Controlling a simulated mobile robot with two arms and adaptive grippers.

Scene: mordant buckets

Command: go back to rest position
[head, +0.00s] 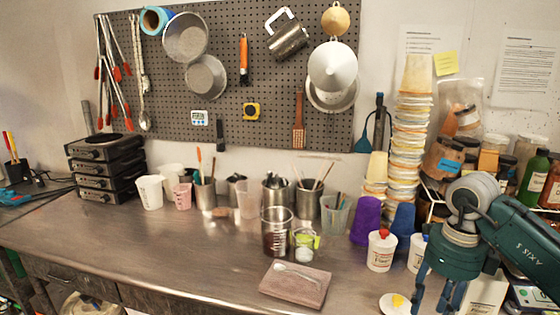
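My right gripper (435,298) hangs down at the bottom right, at the end of the green and grey arm that comes in from the right. Its two blue-green fingers are apart with nothing visible between them, and their tips are near the lower picture edge. A small white dish (396,304) with something yellow on it lies just left of the fingers. My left gripper and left arm are not in view.
A steel bench (130,236) runs across, its left front clear. A brown block (296,284) bears a spoon. A glass beaker (277,236), a white tub (381,250), purple cup (365,220) and tall cup stack (408,140) stand behind. A pegboard (270,110) holds tools.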

